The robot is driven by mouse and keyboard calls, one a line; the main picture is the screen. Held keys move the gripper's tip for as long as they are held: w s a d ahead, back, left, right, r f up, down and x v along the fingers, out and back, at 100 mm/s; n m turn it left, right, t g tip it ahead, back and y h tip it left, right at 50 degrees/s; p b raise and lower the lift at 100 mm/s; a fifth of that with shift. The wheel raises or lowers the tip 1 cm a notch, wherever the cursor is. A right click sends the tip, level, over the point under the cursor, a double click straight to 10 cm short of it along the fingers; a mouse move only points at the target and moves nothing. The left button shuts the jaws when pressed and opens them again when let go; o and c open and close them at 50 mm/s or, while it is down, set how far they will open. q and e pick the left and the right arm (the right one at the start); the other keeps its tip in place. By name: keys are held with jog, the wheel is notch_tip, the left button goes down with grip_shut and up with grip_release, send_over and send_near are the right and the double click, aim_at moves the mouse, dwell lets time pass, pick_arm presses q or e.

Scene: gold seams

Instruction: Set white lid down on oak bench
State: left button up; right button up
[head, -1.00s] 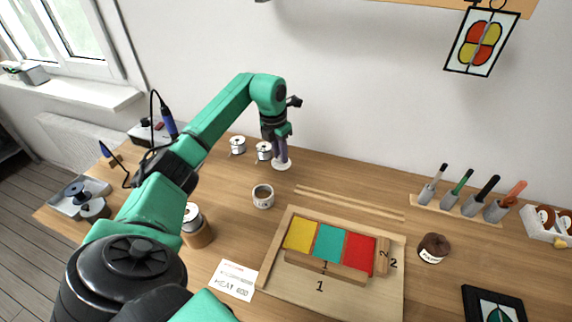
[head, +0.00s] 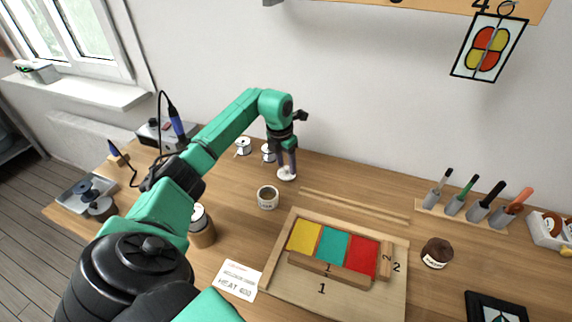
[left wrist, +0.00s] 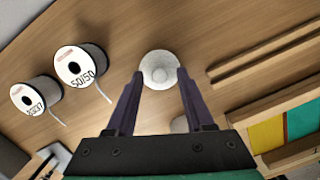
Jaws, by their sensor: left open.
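The white lid (head: 287,174) is a small round disc with a knob. It lies on the oak bench (head: 330,180) near the back, right of the solder spools. My left gripper (head: 284,164) is directly above it, pointing down. In the left wrist view the lid (left wrist: 159,70) shows between and just beyond the tips of the two open dark fingers (left wrist: 158,78). The fingers are apart, and I cannot tell whether they touch the lid's sides. An open pot (head: 268,197) stands in front of the lid. My right gripper is not in view.
Two spools (left wrist: 80,66) (left wrist: 36,95) stand left of the lid. Wooden strips (head: 355,204) lie to its right. A wooden frame (head: 290,290) with yellow, teal and red panes is in front. Handled tools (head: 470,205) stand in a rack at the right.

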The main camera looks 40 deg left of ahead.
aim_at(282, 176)
pick_arm(q)
notch_tip(282, 176, up, 12)
jog(key=s+b, duration=0.1)
jog(key=shift+s+f, duration=0.25)
jog(key=shift+s, duration=0.1)
jog(key=shift+a+f, duration=0.1)
